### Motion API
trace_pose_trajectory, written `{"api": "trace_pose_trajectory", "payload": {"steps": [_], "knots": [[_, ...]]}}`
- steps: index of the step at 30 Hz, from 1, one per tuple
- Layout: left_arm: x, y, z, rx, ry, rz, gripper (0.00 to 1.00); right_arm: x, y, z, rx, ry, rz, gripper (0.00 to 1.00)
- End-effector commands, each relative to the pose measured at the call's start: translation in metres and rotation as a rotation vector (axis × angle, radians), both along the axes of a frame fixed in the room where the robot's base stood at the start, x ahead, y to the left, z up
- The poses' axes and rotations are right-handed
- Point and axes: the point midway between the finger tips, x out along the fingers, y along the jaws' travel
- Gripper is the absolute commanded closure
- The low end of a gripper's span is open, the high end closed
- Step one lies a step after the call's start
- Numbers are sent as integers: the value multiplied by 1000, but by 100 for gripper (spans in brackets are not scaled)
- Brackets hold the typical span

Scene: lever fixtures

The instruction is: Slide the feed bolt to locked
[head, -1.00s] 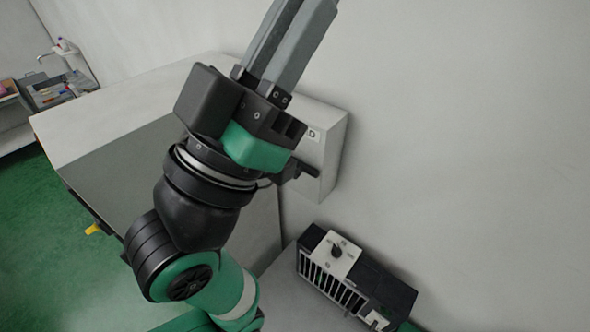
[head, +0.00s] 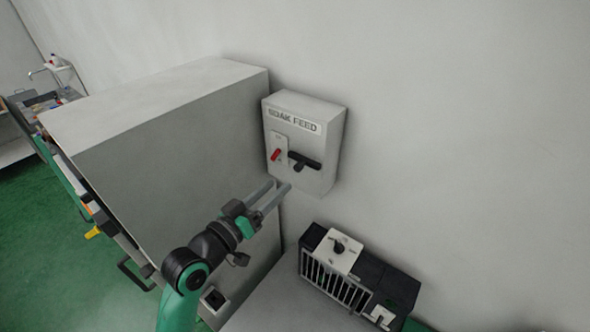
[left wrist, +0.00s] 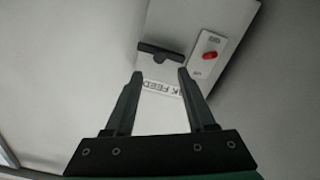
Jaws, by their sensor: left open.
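The grey SOAK FEED box (head: 325,150) is mounted on the wall, right of the large cabinet. On its front is a black bar with a stubby knob (head: 304,162), which looks like the feed bolt. Left of it is a small light plate with a red knob (head: 276,155). My left gripper (head: 280,185) is open and empty, just below and in front of the box, apart from the bar. In the left wrist view the black bar (left wrist: 160,50) lies just beyond the open fingertips, and the red knob (left wrist: 210,56) is to the right.
A large grey cabinet (head: 170,130) stands close left of the box. A black slotted unit with a white dial panel (head: 340,255) sits below right. Bare wall lies to the right. A cluttered cart (head: 45,100) is at the far left.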

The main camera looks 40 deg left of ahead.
Motion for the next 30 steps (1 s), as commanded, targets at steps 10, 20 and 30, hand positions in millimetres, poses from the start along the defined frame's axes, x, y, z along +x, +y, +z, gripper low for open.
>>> {"api": "trace_pose_trajectory", "payload": {"steps": [10,20,30], "knots": [[72,9,2,1,-1,-1,45,0,0,9,0,0,0,50],[85,11,1,1,-1,-1,45,0,0,10,0,0,0,50],[85,11,1,1,-1,-1,91,0,0,10,0,0,0,50]]}}
